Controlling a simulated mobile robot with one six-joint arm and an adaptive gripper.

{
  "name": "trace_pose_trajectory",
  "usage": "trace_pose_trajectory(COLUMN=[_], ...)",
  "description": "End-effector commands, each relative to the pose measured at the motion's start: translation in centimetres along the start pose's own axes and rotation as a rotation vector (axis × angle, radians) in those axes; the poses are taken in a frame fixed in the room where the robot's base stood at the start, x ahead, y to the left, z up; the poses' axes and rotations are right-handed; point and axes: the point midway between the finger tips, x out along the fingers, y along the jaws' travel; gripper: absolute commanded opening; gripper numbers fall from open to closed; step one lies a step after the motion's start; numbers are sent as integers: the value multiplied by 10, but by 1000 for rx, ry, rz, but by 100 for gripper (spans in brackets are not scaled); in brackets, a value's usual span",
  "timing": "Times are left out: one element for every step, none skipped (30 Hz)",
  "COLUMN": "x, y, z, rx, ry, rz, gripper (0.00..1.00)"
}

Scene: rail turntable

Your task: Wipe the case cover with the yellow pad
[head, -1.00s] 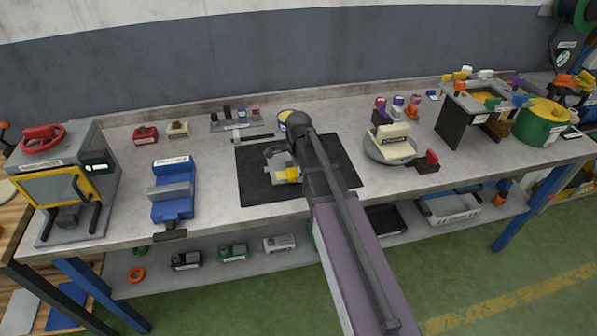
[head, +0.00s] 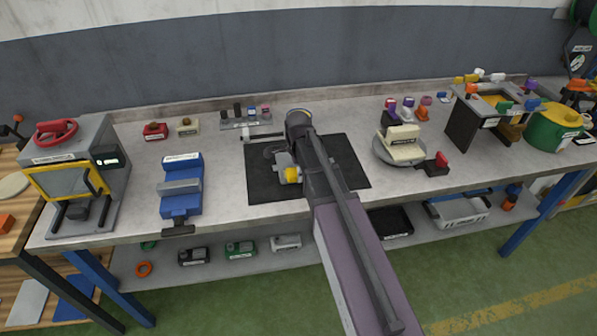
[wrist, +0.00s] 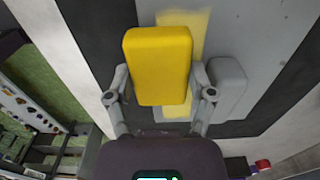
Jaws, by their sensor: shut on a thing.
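My gripper (wrist: 160,95) is shut on the yellow pad (wrist: 158,60), which stands between the two fingers in the wrist view. Behind the pad is a pale grey plate (wrist: 222,40) on the black mat, probably the case cover, with a yellow patch on it. The pad hides part of the plate; I cannot tell whether they touch. A grey rounded block (wrist: 229,88) is beside the right finger. In the head view, my gripper (head: 289,172) is low over the black mat (head: 345,172), with the yellow pad (head: 292,175) partly showing. My arm hides much of the mat.
A blue vise (head: 180,190) stands left of the mat. A round turntable (head: 382,152) with a cream block (head: 402,140) is to the right. A small rack (head: 245,120) is behind the mat. Bare bench shows between mat and vise.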

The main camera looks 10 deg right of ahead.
Motion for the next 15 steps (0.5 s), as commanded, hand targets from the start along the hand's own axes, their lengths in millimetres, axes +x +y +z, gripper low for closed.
trace_pose_trajectory(x=[0, 0, 0, 0, 0, 0, 0, 0, 1, 1, 1, 1, 1, 1, 1], y=[0, 0, 0, 0, 0, 0, 0, 0, 0, 0, 0, 0, 0, 0, 0], z=[0, 0, 1, 2, 3, 4, 6, 7, 9, 10, 12, 14, 15, 17, 19], rx=[0, 0, 0, -1, -1, -2, -2, -2, -2, -1, -1, -1, -1, -2, -2], ry=[0, 0, 0, 0, 0, 0, 0, 0, 0, 0, 0, 0, 0, 0, 0], rz=[0, 0, 0, 0, 0, 0, 0, 0, 0, 0, 0, 0, 0, 0, 0], gripper=[32, 32, 32, 32, 32, 32, 32, 32, 32, 32, 32, 32, 32, 32, 32])
